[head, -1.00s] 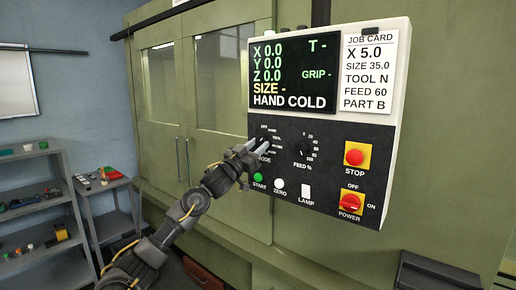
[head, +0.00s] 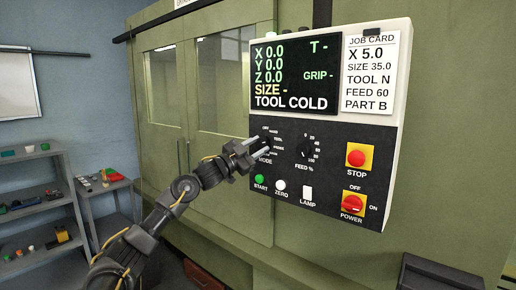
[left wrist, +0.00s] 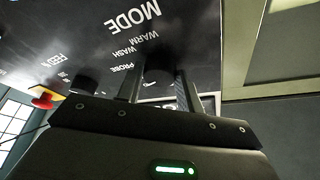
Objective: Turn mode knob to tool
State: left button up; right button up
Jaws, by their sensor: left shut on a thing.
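The mode knob, a black dial, sits on the dark lower half of the control panel and shows between my fingers in the left wrist view (left wrist: 159,72). In the head view it is mostly hidden behind my gripper. My left gripper (head: 258,143) is shut on the mode knob, its two fingers on either side of it. The wrist view shows the labels MODE, WARM, WASH and PROBE around the knob. The panel's screen (head: 294,75) reads TOOL COLD on its bottom line. My right gripper is not in view.
The feed knob (head: 305,148) is just right of the mode knob. Below are the green start button (head: 260,181), zero button (head: 280,185) and lamp switch (head: 307,193). The red stop button (head: 356,158) and power switch (head: 352,203) are at right. Shelves (head: 40,195) stand at left.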

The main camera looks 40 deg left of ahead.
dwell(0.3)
pick_arm(q)
jog(key=o, duration=1)
jog(key=shift+s+f, duration=0.15)
jog(key=shift+f, duration=0.05)
jog(key=b+v, duration=0.7)
jog(key=v, duration=0.3)
jog(key=shift+s+a, duration=0.15)
jog(key=shift+s, duration=0.05)
jog(key=shift+r, duration=0.1)
